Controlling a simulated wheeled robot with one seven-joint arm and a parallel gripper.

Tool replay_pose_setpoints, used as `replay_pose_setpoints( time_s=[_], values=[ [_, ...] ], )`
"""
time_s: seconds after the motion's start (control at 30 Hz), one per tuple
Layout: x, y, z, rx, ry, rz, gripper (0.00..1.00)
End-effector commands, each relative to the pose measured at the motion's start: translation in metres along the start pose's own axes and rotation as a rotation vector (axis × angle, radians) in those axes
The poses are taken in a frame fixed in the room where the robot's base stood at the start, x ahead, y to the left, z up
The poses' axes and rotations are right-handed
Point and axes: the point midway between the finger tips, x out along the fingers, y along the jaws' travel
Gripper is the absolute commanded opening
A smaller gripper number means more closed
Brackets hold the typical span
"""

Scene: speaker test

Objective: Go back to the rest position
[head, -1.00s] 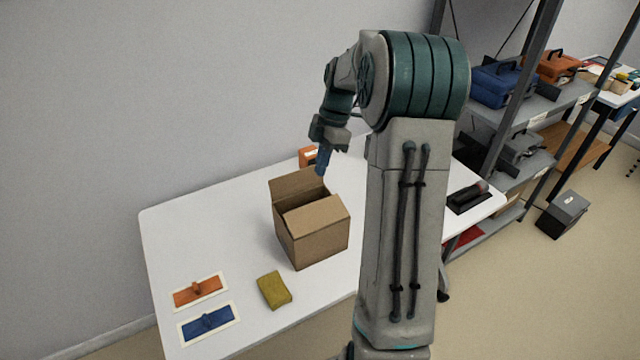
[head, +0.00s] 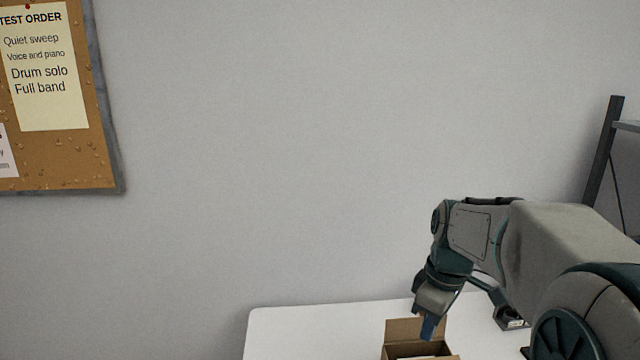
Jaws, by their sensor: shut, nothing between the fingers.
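My gripper (head: 428,328) hangs at the lower right of the head view, pointing down, with its blue fingers together and nothing held. It is over or in front of the raised back flap of a brown cardboard box (head: 404,328). Whether it touches the flap I cannot tell. The box stands on a white table (head: 310,330), and only its top shows at the bottom edge of the view. My arm reaches in from the right and hides the right part of the table.
A cork board (head: 60,160) with a paper headed "TEST ORDER" (head: 45,70) hangs on the grey wall at the upper left. A dark shelf frame (head: 602,150) stands at the far right. The visible left part of the table is clear.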

Motion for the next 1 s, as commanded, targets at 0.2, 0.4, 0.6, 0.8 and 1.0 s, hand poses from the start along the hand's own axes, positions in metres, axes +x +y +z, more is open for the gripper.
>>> replay_pose_setpoints(
  time_s=[0.2, 0.4, 0.6, 0.8, 1.0],
  values=[
    [0.0, -0.068, 0.018, 0.337, 0.046, 0.116, 0.0],
    [0.012, -0.115, 0.039, 0.623, 0.138, 0.172, 0.0],
    [0.023, -0.138, 0.052, 0.787, 0.205, 0.181, 0.0],
    [0.025, -0.137, 0.06, 0.825, 0.219, 0.18, 0.0],
    [0.025, -0.137, 0.059, 0.824, 0.218, 0.18, 0.0]
  ],
)
